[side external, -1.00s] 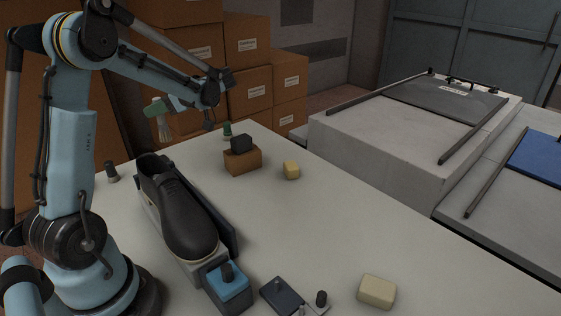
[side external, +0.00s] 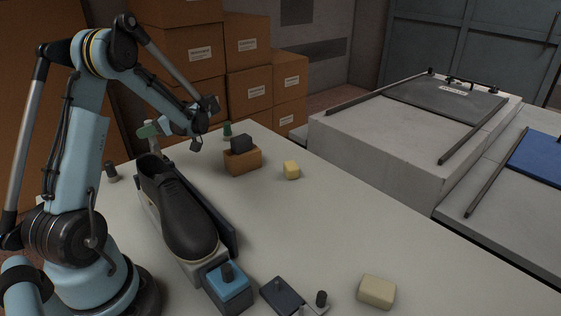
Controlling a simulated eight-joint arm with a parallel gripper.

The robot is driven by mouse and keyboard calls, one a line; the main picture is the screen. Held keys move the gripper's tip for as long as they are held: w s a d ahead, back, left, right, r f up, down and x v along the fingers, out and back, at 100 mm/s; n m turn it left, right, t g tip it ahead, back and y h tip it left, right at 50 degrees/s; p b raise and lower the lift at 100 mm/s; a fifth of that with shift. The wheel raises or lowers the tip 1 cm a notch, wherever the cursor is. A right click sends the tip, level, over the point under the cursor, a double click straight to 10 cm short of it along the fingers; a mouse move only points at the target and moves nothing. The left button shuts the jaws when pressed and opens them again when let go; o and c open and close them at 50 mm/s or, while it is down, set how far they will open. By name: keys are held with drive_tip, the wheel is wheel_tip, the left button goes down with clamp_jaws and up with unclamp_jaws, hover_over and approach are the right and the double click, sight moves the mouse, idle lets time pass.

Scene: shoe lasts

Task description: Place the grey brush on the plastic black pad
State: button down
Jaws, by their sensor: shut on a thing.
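My gripper (side external: 165,128) is at the upper left, beyond the black shoe, shut on a brush (side external: 149,131). The brush has a green top and pale greyish bristles that point down; their lower end is close to or behind the shoe's heel in this view, and I cannot tell whether they touch anything.
The black shoe (side external: 182,220) stands on a holder at the left, with a blue-topped block (side external: 228,286) in front. The table's middle is clear.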

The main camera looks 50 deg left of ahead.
drive_tip(key=shift+f, duration=0.1)
drive_tip(key=c, duration=0.9)
unclamp_jaws()
drive_tip(key=w+d+r+m+t+h, duration=0.1)
drive_tip(key=w+d+r+m+t, duration=0.25)
drive_tip(key=d, duration=0.35)
drive_tip(key=w+d+r+m+t, duration=0.2)
drive_tip(key=w+d+m, duration=0.3)
drive_tip(key=d, duration=0.2)
drive_tip(key=s+d+f+m+t+h, duration=0.1)
drive_tip(key=d+m+t+h, duration=0.2)
drive_tip(key=d+m, duration=0.2)
drive_tip(key=s+d+m+t+h, duration=0.1)
drive_tip(key=d+m+t+h, duration=0.2)
drive_tip(key=d+m, duration=0.3)
drive_tip(key=s+d+f+m+t+h, duration=0.1)
drive_tip(key=d+m+t+h, duration=0.2)
drive_tip(key=d, duration=0.9)
drive_tip(key=shift+d+f+m+t, duration=0.15)
drive_tip(key=shift+m+t, duration=0.25)
drive_tip(key=shift+m, duration=0.5)
drive_tip(key=shift+a+f+m+t, duration=0.1)
drive_tip(key=shift+f+m+t, duration=0.2)
drive_tip(key=shift+m, duration=0.55)
drive_tip(key=shift+r, duration=0.1)
